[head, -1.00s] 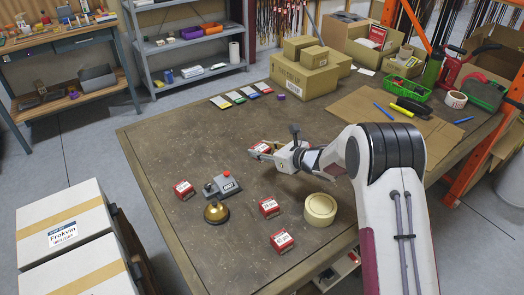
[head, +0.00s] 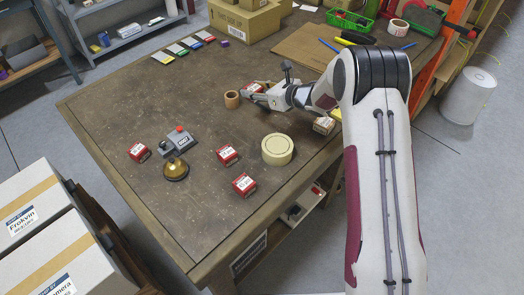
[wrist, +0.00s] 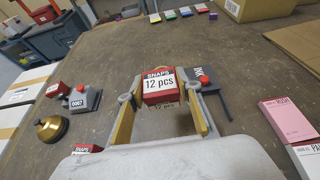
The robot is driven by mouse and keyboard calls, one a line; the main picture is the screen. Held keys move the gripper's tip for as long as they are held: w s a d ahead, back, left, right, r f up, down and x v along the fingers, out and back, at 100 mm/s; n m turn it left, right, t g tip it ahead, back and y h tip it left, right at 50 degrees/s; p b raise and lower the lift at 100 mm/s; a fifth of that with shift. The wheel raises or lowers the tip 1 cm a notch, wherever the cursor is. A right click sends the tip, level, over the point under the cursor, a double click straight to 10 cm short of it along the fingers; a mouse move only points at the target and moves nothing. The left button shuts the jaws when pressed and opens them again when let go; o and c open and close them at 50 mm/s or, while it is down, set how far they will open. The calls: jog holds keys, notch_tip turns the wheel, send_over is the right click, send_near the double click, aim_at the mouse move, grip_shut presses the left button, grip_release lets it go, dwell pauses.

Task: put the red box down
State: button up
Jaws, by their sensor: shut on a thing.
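My gripper (head: 256,89) is shut on a red and white box (head: 249,86), over the far middle of the brown table (head: 120,105). In the wrist view the box (wrist: 158,88) sits between the two fingers, its "SNAPS 12 pcs" label facing the camera. I cannot tell whether its underside touches the table. Three similar red boxes lie nearer: a left one (head: 139,152), a middle one (head: 228,154) and a front one (head: 243,184).
A brown tape roll (head: 232,99) is just left of my gripper. A cream tape roll (head: 277,149), a grey device with a red button (head: 180,138) and a brass bell (head: 176,170) stand nearer. A small carton (head: 324,125) is to the right. The table's left part is clear.

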jog(key=s+d, duration=0.2)
jog(key=d, duration=0.7)
jog(key=shift+f, duration=0.1)
send_over(281, 123)
jog(key=shift+f, duration=3.05)
jog(key=shift+f, duration=0.1)
jog(key=shift+f, duration=1.75)
jog(key=shift+f, duration=0.15)
